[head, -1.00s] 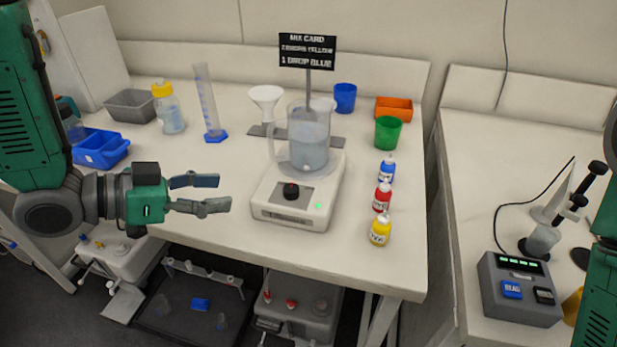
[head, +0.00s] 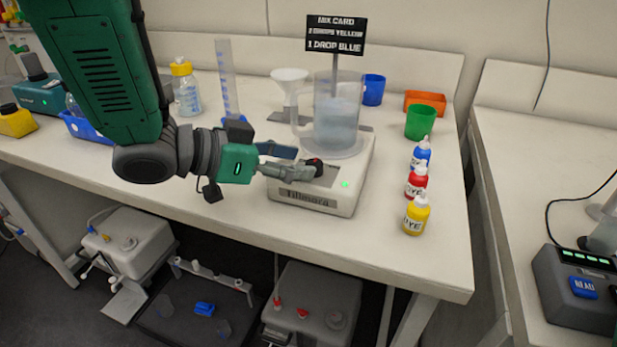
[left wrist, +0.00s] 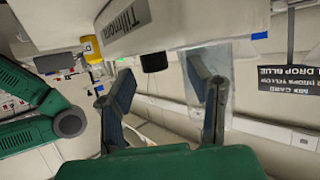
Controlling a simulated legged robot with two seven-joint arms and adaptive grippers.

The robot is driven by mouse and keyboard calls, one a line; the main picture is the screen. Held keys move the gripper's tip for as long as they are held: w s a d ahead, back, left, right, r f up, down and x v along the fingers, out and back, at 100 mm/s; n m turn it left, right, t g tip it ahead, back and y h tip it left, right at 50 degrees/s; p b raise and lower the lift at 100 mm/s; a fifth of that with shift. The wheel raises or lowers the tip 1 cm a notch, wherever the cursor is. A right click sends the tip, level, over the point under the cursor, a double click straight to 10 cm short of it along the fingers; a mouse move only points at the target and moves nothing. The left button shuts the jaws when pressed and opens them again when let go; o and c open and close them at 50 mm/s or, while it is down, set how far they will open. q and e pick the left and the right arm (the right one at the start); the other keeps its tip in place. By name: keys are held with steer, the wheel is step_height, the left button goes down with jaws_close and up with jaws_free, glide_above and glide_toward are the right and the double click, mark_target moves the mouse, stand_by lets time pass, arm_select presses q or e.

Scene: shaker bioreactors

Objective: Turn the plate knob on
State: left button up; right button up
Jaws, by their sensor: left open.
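The white stirrer plate (head: 352,172) stands near the front of the table, with a lit green lamp on its front. In the left wrist view the black knob (left wrist: 153,62) lies between and slightly beyond the fingertips. My left gripper (head: 306,160) is open at the knob, its fingers on either side; I cannot tell whether they touch it. The left wrist view also shows the gripper (left wrist: 162,72). A glass beaker (head: 337,125) of pale liquid sits on the plate.
Blue (head: 420,154), red (head: 416,182) and yellow (head: 416,215) dye bottles stand right of the plate. The front right tabletop is clear.

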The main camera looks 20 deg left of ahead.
mark_target(310, 161)
arm_select(q)
steer(key=shift+b+x, duration=0.35)
steer(key=shift+x, duration=0.8)
steer(key=shift+w+d, duration=0.15)
steer(key=shift+d, duration=0.6)
steer(key=shift+a, duration=0.4)
jaws_close()
arm_select(e)
steer(key=shift+d+f, duration=0.25)
steer(key=shift+f, duration=0.4)
arm_select(q)
steer(key=shift+d+r+p, duration=0.1)
steer(key=shift+p, duration=0.4)
steer(key=m+g+h+p, duration=0.1)
steer(key=m+g+p, duration=0.2)
steer(key=p, duration=0.1)
steer(key=m+g+h+p, duration=0.2)
steer(key=m+g+p, duration=0.1)
steer(key=p, duration=0.2)
steer(key=shift+w+r, duration=0.1)
steer(key=shift+m+g+p, duration=1.4)
steer(key=shift+m+g, duration=0.1)
steer(key=shift+g, duration=0.3)
arm_select(e)
step_height(310, 161, up, 13)
steer(key=shift+f, duration=0.15)
arm_select(q)
steer(key=shift+f, duration=0.2)
steer(key=shift+w, duration=0.1)
